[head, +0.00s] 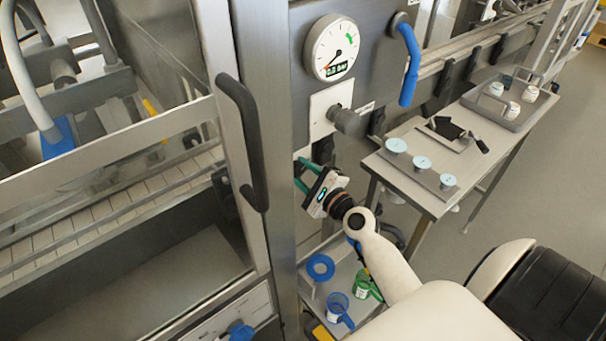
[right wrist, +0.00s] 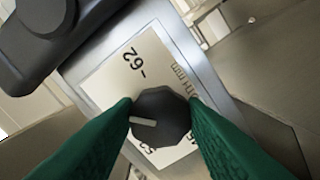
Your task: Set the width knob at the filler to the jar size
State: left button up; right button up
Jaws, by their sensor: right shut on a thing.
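My right gripper (head: 303,174) is at the metal column of the machine, below the gauge. In the right wrist view its two green fingers (right wrist: 160,112) are closed on the sides of a dark, many-sided width knob (right wrist: 161,118). The knob's white pointer line points left in that view, between the "62" mark and a partly hidden lower mark that seems to read "52". The white scale plate (right wrist: 125,75) carries "62" and "mm" lettering, partly covered by the knob and a finger. In the head view the gripper hides the knob. My left gripper is not in view.
A pressure gauge (head: 334,48) and a grey knob (head: 345,120) on a white plate sit above the gripper. A black door handle (head: 243,140) stands close left. A blue lever (head: 408,65) is at right. Several white jars stand on a tray (head: 488,114) at back right.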

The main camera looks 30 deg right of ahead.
jog(key=n, duration=0.3)
jog(key=shift+n, duration=0.4)
jog(key=n, duration=0.3)
jog(key=shift+n, duration=0.3)
jog(key=n+p, duration=0.1)
jog(key=n, duration=0.1)
jog(key=shift+r+n, duration=0.1)
jog(key=shift+n, duration=0.2)
jog(key=n+p, duration=0.1)
jog(key=n, duration=0.2)
jog(key=shift+r+n+p, duration=0.1)
jog(key=shift+n+p, duration=0.25)
jog(key=shift+n, duration=0.05)
jog(key=n+p, duration=0.2)
jog(key=n, duration=0.2)
jog(key=n+p, duration=0.2)
jog(key=n, duration=0.3)
jog(key=n+p, duration=0.1)
jog(key=n, duration=0.2)
jog(key=shift+a+n+p, duration=0.1)
jog(key=shift+n+p, duration=0.45)
jog(key=shift+n, duration=1.55)
